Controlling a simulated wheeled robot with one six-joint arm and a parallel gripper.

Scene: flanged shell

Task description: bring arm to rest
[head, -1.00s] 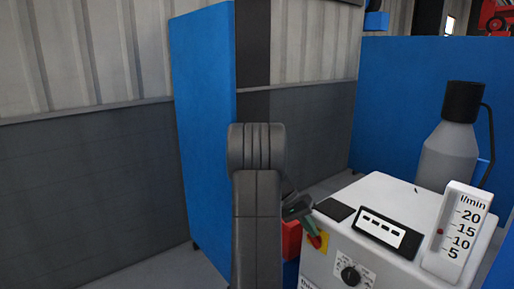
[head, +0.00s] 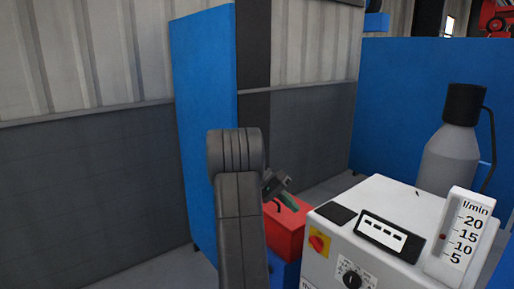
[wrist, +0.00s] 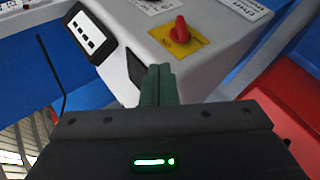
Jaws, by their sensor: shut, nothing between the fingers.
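My gripper (head: 288,202) shows in the head view just right of my dark arm, above a red box and left of the white machine. Its green fingers (wrist: 158,86) are closed together and empty in the wrist view. They point toward the white machine (wrist: 215,62) and appear apart from it. The red rotary switch (wrist: 180,32) on its yellow plate lies beyond the fingertips in the wrist view. My arm hides part of the gripper in the head view.
The red box (head: 284,232) stands on something blue beside the machine. A flow gauge (head: 461,235) and a grey bottle (head: 450,155) are at the right. A tall blue panel (head: 205,120) stands behind my arm. Grey floor is clear at the lower left.

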